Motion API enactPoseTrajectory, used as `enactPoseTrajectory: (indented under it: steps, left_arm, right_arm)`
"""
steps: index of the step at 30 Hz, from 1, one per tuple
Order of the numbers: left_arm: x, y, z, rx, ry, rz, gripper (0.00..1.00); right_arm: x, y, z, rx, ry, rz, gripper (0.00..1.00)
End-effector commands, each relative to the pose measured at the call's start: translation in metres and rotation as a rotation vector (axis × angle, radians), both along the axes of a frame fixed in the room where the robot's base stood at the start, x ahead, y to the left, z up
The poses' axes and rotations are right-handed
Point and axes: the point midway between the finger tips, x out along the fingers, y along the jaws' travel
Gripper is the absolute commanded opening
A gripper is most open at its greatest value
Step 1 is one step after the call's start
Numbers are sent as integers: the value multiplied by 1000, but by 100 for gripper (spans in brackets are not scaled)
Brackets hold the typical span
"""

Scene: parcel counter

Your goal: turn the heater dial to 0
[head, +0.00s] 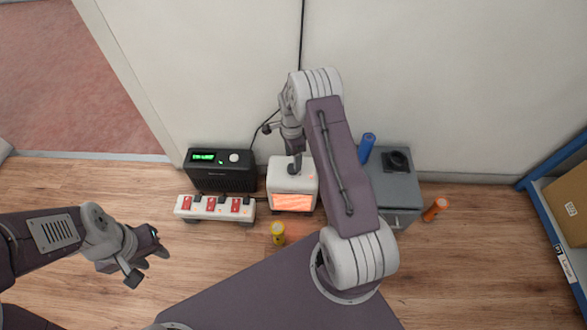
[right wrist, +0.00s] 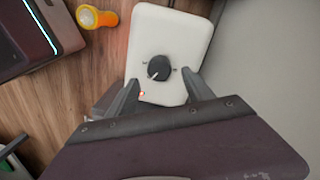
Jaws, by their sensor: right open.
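The heater is a white box (head: 281,172) with a glowing orange front, on the floor by the wall. Its top (right wrist: 172,30) fills the middle of the right wrist view. The black round dial (right wrist: 159,68) sits on it, its pale pointer line aimed down-left; small marks flank it, too small to read. A red light glows near the top's lower edge. My right gripper (right wrist: 160,77) is open, fingertips on either side of the dial in the picture; contact cannot be told. In the head view this gripper (head: 294,160) covers the dial. My left gripper (head: 148,267) appears open and empty, away from the heater.
A black radio-like box (head: 222,178) and a power strip (head: 215,208) with red switches stand left of the heater. A grey box (head: 398,190) and an orange flashlight (head: 436,210) are to its right. A yellow flashlight (head: 278,233) stands in front. Blue shelving (head: 560,235) is far right.

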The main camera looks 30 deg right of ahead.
Motion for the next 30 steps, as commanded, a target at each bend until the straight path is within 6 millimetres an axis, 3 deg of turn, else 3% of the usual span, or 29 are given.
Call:
enactPoseTrajectory:
  steps: [1, 4, 13, 18, 20, 30]
  left_arm:
    - [0, 0, -18, 0, 0, 0, 36]
    - [0, 0, -29, 0, 0, 0, 36]
    - [0, 0, -29, 0, 0, 0, 36]
    - [0, 0, -29, 0, 0, 0, 36]
    - [0, 0, -29, 0, 0, 0, 36]
    - [0, 0, -18, 0, 0, 0, 36]
  right_arm:
    - [-1, 0, -21, 0, 1, 0, 60]
    - [-2, 0, -37, 0, 0, 0, 60]
    - [-2, 0, -40, 0, -1, 0, 60]
    - [-2, 0, -40, 0, 0, 0, 13]
    - [-2, 0, -40, 0, 0, 0, 0]
    - [-2, 0, -37, 0, 1, 59, 0]
